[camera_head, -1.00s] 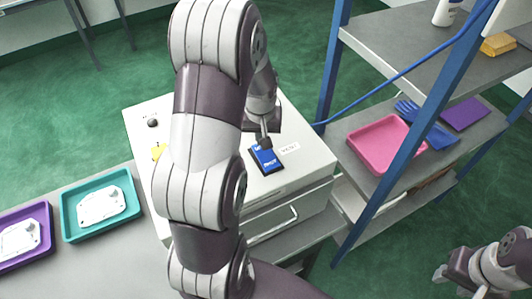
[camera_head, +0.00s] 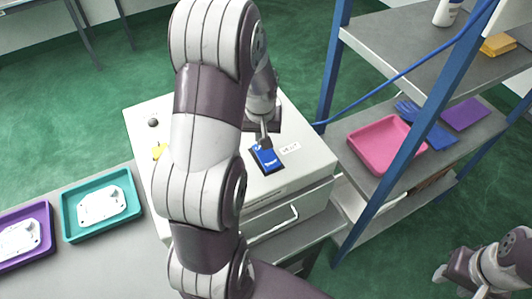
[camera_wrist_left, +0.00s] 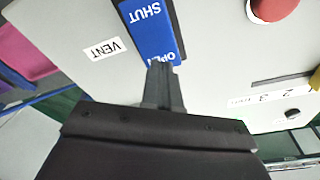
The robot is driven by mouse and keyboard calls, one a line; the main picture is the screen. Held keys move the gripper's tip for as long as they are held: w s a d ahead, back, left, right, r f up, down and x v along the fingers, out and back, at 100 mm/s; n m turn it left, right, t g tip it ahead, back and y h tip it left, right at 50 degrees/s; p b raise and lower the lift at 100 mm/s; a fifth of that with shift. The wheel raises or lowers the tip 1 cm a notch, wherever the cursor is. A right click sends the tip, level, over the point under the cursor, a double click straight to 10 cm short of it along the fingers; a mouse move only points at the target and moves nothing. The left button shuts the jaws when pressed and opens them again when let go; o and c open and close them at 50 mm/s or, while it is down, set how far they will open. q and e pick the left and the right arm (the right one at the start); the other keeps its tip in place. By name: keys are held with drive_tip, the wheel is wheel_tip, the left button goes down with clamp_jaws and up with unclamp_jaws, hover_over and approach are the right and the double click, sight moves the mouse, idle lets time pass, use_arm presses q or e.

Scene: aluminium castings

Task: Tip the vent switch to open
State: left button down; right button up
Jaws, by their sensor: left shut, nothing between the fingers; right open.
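The vent switch (camera_head: 268,160) is a blue rocker in a black frame on top of the white box. In the left wrist view the blue rocker (camera_wrist_left: 153,28) reads SHUT at its far end and OPEN at its near end, with a VENT label (camera_wrist_left: 102,48) beside it. My left gripper (camera_head: 265,142) is shut and empty, pointing down at the OPEN end. In the left wrist view its fingertips (camera_wrist_left: 162,68) overlap the OPEN lettering and appear to touch it. My right gripper (camera_head: 450,282) is open and empty at the lower right, away from the box.
The white box (camera_head: 310,150) also carries a red button (camera_wrist_left: 274,8) and a yellow part (camera_head: 159,151). Teal (camera_head: 67,217) and purple (camera_head: 48,238) trays with castings stand left. A blue-post shelf with a pink tray (camera_head: 377,172) stands right. My left arm hides part of the box.

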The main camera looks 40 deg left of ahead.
use_arm(q)
drive_tip(key=shift+f+b, duration=0.65)
drive_tip(key=shift+f, duration=0.3)
idle(0.5)
drive_tip(key=shift+r, duration=0.1)
wheel_tip(320, 180, up, 7)
drive_tip(key=p, duration=0.6)
